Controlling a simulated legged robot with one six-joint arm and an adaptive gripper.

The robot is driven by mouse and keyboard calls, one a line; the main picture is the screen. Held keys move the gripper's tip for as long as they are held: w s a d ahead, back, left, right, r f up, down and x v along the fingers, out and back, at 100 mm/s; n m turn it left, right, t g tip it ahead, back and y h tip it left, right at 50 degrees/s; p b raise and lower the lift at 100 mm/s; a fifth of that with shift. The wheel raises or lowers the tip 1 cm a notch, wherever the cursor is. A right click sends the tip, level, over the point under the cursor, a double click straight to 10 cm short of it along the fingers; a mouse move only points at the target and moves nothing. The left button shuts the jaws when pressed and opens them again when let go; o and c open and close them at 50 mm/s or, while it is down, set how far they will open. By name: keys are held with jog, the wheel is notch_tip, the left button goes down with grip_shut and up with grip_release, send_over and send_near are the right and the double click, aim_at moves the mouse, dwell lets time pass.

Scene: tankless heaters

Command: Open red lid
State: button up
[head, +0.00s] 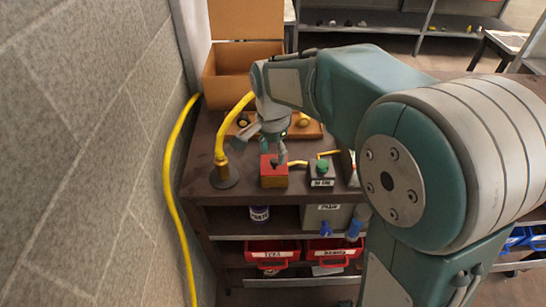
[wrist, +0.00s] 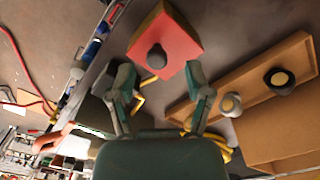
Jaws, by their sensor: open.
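The red lid (head: 267,168) tops a small wooden box (head: 273,181) near the front edge of the workbench. In the wrist view the red lid (wrist: 180,45) carries a dark round knob (wrist: 157,58). The lid lies flat on the box. My gripper (head: 279,157) is directly above the lid, pointing down. In the wrist view my gripper (wrist: 160,82) is open, with its fingers apart and the knob ahead of the gap between them. Nothing is held. The fingertips partly hide the knob in the head view.
A yellow hose (head: 219,130) rises from a round base left of the box. A dark box with a green button (head: 322,168) stands to the right. A wooden tray (head: 306,131) and an open carton (head: 243,62) are behind. A grey wall (head: 85,150) borders the left.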

aim_at(274, 161)
notch_tip(274, 161, down, 2)
jog(key=shift+d+f, duration=0.15)
jog(key=shift+d, duration=0.15)
jog(key=shift+c, duration=0.4)
jog(key=shift+a, duration=0.1)
grip_shut()
